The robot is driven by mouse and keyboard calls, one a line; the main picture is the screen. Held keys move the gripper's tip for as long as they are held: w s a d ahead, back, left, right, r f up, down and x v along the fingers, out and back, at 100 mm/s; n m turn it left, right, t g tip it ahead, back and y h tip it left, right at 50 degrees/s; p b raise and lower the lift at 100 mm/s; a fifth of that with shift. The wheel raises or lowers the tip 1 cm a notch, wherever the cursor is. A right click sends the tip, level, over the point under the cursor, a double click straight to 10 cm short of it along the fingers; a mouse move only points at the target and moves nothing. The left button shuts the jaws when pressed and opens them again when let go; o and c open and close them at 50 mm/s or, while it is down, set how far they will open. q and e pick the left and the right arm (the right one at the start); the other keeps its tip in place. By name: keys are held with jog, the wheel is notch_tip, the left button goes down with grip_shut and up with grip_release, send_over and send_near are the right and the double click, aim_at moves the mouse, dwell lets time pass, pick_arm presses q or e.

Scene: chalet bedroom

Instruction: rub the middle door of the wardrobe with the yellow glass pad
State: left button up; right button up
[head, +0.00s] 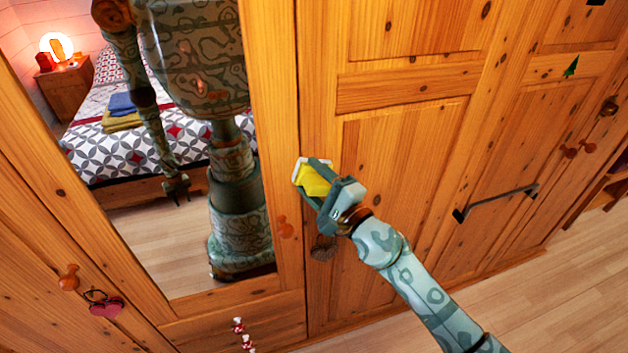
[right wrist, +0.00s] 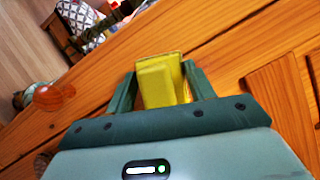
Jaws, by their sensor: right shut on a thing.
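My right gripper (head: 315,178) is shut on the yellow glass pad (head: 313,181), which has a pale edge on its far side. The pad also shows between the fingers in the right wrist view (right wrist: 160,80). The gripper is at the left edge of the panelled wooden door (head: 400,150) of the wardrobe, just right of the mirror door (head: 272,120). I cannot tell whether the pad touches the wood. My left gripper is seen only as a reflection in the mirror.
The mirror (head: 185,265) reflects my body and a bed. A wooden knob (head: 285,227) sits left of my right gripper and shows in the right wrist view (right wrist: 52,96). A dark bar handle (head: 495,203) is to the right. A red heart (head: 106,308) hangs at lower left.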

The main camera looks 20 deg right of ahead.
jog(key=shift+w, duration=0.95)
jog(key=shift+d+b, duration=0.85)
jog(key=shift+d, duration=1.1)
jog(key=shift+w+r+p, duration=0.1)
jog(key=shift+r+p, duration=1.05)
jog(key=shift+r, duration=0.1)
jog(key=shift+a+p, duration=1.05)
jog(key=shift+a, duration=0.95)
notch_tip(320, 180, up, 2)
jog(key=shift+r+p, duration=0.1)
jog(key=shift+p, duration=1.1)
jog(key=shift+d+f+b, duration=0.2)
jog(key=shift+d+b, duration=0.15)
jog(key=shift+d, duration=0.1)
jog(key=shift+d+b, duration=0.6)
jog(key=shift+d, duration=0.95)
